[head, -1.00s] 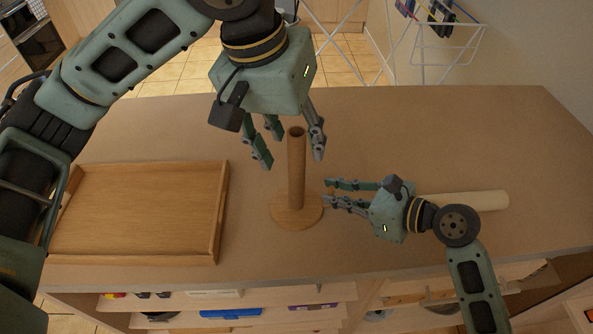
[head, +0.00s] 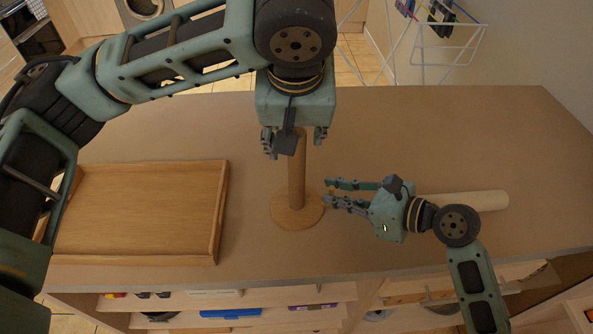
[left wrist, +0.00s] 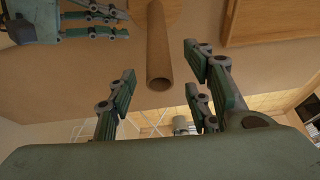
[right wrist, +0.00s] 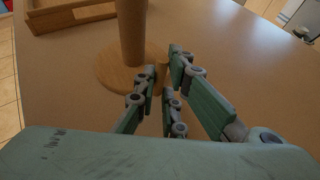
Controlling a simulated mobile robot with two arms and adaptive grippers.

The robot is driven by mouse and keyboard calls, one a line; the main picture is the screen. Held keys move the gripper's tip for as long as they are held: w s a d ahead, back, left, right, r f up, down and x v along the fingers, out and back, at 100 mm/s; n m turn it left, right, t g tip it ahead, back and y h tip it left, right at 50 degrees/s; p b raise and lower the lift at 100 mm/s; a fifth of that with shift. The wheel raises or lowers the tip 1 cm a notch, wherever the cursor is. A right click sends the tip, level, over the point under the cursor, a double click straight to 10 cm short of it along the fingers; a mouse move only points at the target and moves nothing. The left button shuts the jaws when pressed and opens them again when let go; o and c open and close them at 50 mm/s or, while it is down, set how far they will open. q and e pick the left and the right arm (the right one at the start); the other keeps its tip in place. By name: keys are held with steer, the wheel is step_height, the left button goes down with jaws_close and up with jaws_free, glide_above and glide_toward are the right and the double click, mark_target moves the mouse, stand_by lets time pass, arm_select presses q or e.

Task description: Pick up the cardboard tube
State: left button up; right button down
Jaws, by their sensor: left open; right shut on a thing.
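The brown cardboard tube (head: 297,180) stands upright on a round wooden base (head: 292,219). My left gripper (head: 294,143) is open over the tube's top end. In the left wrist view the hollow tube (left wrist: 158,45) points between its spread fingers, with gaps on both sides. The palm hides the tube's top in the head view. My right gripper (head: 328,192) is low at the right edge of the base, shut on its rim. The right wrist view shows its fingertips (right wrist: 162,68) at the base (right wrist: 112,72), beside the tube (right wrist: 133,35).
A wooden tray (head: 140,210) lies on the left of the table (head: 420,130). A pale cylinder (head: 480,201) lies behind my right wrist. The table's back right is clear. Open shelves with small items run below the front edge. A white drying rack (head: 450,45) stands beyond.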

arm_select(q)
steer(key=x, duration=0.4)
steer(key=shift+w+d+f, duration=0.15)
steer(key=shift+w+f, duration=0.1)
steer(key=shift+f, duration=0.05)
steer(key=c, duration=1)
step_height(320, 180, up, 18)
steer(key=shift+r, duration=0.1)
arm_select(e)
steer(key=c, duration=1.8)
jaws_free()
steer(key=shift+o, duration=0.2)
